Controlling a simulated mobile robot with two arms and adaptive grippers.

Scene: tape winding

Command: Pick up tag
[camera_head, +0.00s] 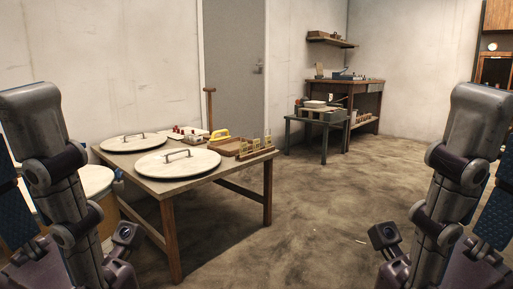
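No tag can be made out for certain at this distance. Several small upright yellowish pieces stand in a wooden rack (256,153) at the right end of the near wooden table (222,178); whether they are tags is too small to tell. My two arms come in at the left and right edges of the view, folded and well short of the table. The fingers of both grippers are out of view, so nothing held shows.
The table also bears two round pale lids with handles (177,163) (134,142), a wooden tray (229,147) and a yellow-handled item (220,134). A green side table (317,123) and a workbench (346,87) stand farther back. The floor at centre right is open.

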